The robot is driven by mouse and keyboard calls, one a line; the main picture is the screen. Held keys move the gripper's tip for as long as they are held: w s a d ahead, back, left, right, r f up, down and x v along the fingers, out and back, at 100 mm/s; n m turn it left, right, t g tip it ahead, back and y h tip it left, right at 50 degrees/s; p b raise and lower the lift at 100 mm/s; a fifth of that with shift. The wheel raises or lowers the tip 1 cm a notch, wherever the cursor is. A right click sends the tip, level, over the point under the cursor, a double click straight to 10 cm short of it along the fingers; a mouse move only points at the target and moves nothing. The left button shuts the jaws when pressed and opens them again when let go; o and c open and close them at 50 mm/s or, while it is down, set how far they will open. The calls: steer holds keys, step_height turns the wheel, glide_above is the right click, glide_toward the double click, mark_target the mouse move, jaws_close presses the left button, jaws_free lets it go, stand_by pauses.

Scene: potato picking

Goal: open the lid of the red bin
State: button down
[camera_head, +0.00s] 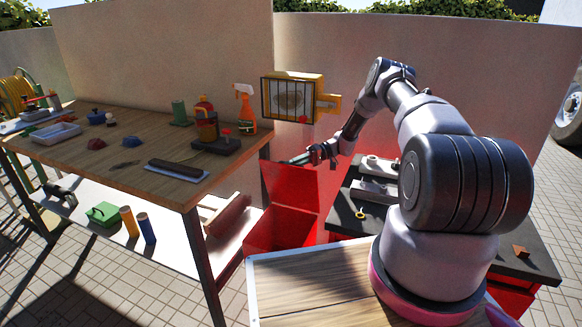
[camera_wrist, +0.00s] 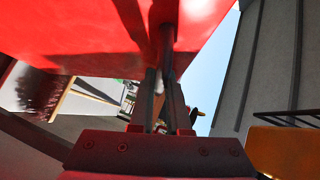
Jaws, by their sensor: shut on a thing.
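The red bin (camera_head: 283,232) stands on the paving between the wooden workbench and the dark-topped table. Its red lid (camera_head: 292,187) is raised nearly upright at the back of the bin, and the bin's mouth shows open below it. My gripper (camera_head: 303,159) is at the top edge of the lid, reaching in from the right. In the wrist view the lid's red surface (camera_wrist: 90,35) fills the upper left, close to the fingers. My gripper (camera_wrist: 165,95) is shut on the lid there; the exact contact is partly hidden by the fingers and shadow.
The workbench (camera_head: 130,150) at left holds tools, an orange spray bottle (camera_head: 245,107) and a tray (camera_head: 57,133). The dark table (camera_head: 343,215) at right carries grey parts.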

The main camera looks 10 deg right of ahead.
steer(key=w+d, duration=0.3)
steer(key=w, duration=0.2)
steer(key=shift+w+d+m+y, duration=0.3)
steer(key=shift+d+y, duration=0.1)
steer(key=c, duration=0.9)
jaws_free()
steer(key=v, duration=0.7)
steer(key=shift+d, duration=0.25)
steer(key=shift+w, duration=0.15)
